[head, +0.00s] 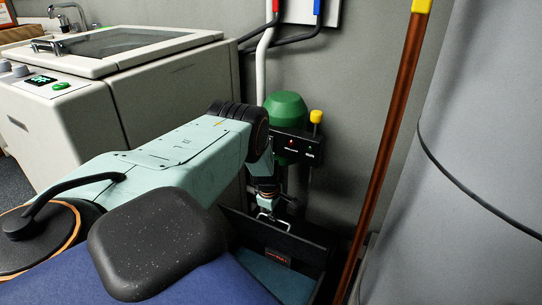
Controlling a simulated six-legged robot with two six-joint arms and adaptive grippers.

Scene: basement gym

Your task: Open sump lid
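The sump (313,258) is a black box low against the wall, right of centre, partly hidden behind my own body. A dark panel (262,234) that appears to be its lid stands tilted up, and a teal surface shows below it. A small metal handle (272,222) shows at the panel's upper edge. My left arm reaches down from the left, and its gripper (266,197) is right above the handle, close to it or touching it. The fingers are small and dark, so their opening and grip cannot be told. My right gripper is not in view.
A green pump-like tank (287,113) with a black control box (291,143) stands behind the gripper. A white machine (60,115) is at left. A brown pole (391,130) and a large grey cylinder (475,150) bound the right side.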

